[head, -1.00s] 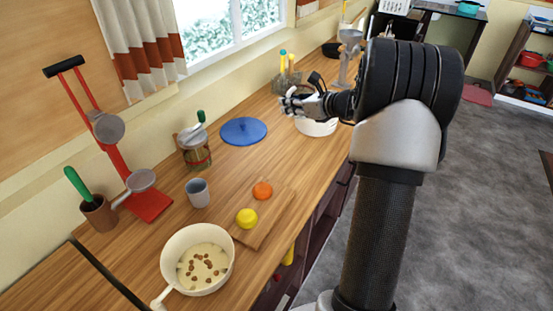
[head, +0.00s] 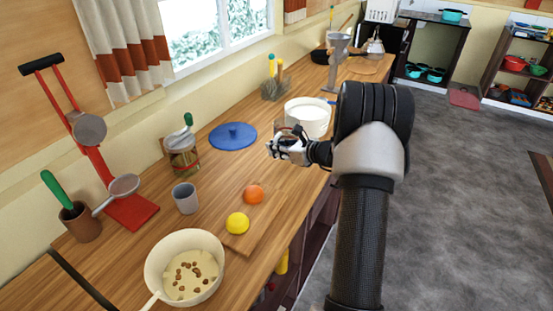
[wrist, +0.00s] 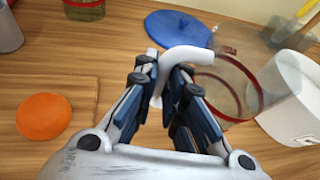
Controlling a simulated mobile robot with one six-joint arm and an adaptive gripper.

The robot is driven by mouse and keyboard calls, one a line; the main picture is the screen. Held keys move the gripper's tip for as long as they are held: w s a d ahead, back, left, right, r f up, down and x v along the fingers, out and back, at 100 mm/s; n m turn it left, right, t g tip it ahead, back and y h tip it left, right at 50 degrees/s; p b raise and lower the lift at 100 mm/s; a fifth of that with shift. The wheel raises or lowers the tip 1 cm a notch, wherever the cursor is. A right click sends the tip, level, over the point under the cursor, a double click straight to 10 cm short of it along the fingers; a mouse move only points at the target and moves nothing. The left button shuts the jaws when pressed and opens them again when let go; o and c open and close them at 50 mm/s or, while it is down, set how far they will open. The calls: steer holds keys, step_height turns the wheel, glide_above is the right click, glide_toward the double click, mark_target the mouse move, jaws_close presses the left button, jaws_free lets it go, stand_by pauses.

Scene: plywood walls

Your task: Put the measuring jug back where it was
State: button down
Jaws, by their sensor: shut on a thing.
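The measuring jug (wrist: 232,88) is see-through with a red band and a pale curved handle. In the wrist view it is at the right of my gripper (wrist: 160,95), whose fingers are shut on its handle (wrist: 186,56). In the head view my gripper (head: 274,150) is over the counter, in front of the white pot and right of the blue lid. The jug's clear body is hard to make out there. I cannot tell whether its base touches the counter.
Close by are the white pot (head: 306,117), blue lid (head: 233,136), glass jar (head: 183,155), grey cup (head: 186,198), and a board (head: 254,217) with an orange (head: 253,194) and lemon (head: 237,223). A cream pan (head: 166,240) stands at the front. Bare counter lies left of my gripper.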

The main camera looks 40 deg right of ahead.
steer(key=shift+f+b, duration=0.45)
steer(key=shift+f, duration=1.2)
steer(key=shift+f, duration=0.1)
steer(key=shift+f, duration=0.15)
steer(key=c, duration=1.7)
jaws_free()
steer(key=shift+s+r, duration=0.15)
steer(key=shift+r, duration=0.2)
steer(key=p+v, duration=0.3)
steer(key=v, duration=0.8)
steer(key=shift+s+d+r, duration=0.1)
steer(key=shift+s, duration=0.25)
steer(key=shift+w, duration=0.1)
